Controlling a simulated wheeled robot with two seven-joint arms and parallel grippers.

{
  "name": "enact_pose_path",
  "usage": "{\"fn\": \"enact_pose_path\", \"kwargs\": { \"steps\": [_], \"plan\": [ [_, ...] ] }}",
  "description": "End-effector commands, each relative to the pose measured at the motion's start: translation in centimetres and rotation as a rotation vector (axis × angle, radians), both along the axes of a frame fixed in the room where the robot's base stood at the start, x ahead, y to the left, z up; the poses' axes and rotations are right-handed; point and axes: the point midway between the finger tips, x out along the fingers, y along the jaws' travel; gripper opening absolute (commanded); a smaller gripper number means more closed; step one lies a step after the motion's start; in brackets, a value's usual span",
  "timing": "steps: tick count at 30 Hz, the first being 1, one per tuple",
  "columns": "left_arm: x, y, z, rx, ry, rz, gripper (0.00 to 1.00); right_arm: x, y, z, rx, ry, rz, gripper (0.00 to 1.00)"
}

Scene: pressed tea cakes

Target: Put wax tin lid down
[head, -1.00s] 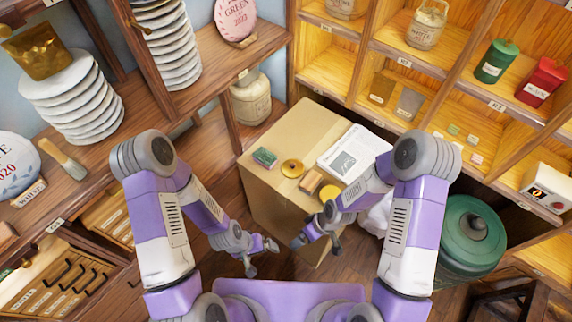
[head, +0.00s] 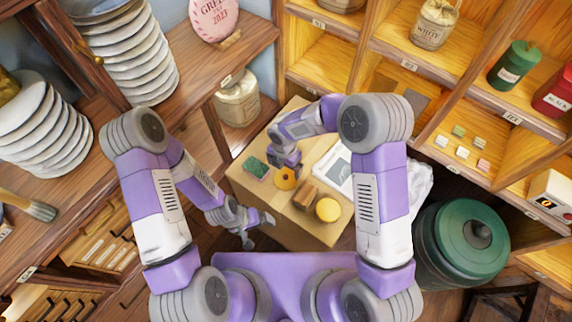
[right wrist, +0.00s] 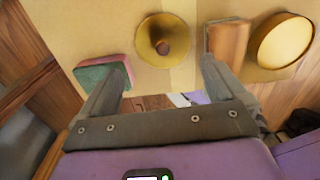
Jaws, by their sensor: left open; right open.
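The brass wax tin lid (head: 287,179) with a small knob lies on the cardboard box (head: 240,180). In the right wrist view the lid (right wrist: 150,48) lies knob towards the camera, just past the gap between my fingertips. The round tin with yellow wax (head: 328,210) stands open to its right, also in the right wrist view (right wrist: 282,42). My right gripper (head: 285,165) is open and empty over the box beside the lid; in its wrist view (right wrist: 163,62) the jaws are wide apart. My left gripper (head: 260,230) is open and empty in front of the box.
A wooden block (head: 305,195) lies between lid and tin. A green and pink sponge (head: 256,168) lies left of the lid. A printed sheet (head: 335,168) lies at the box's right, partly behind my right arm. A green lidded bin (head: 460,245) stands right of the box.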

Motion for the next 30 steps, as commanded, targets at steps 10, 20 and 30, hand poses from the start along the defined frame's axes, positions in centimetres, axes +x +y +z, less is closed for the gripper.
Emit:
{"fn": "enact_pose_path", "kwargs": {
  "steps": [10, 20, 30],
  "plan": [
    [0.0, 0.0, -1.2, 0.0, 0.001, 0.001, 1.0, 0.1, -0.2, -3.7, -0.001, 0.003, -0.003, 0.98],
    [0.0, 0.0, -2.3, 0.0, 0.0, 0.001, 1.0, 0.2, -0.4, -7.4, 0.001, 0.001, -0.004, 0.98],
    [0.0, 0.0, -2.2, 0.0, 0.0, 0.001, 1.0, 0.2, -0.4, -7.2, 0.001, 0.001, -0.004, 0.69]
  ]
}}
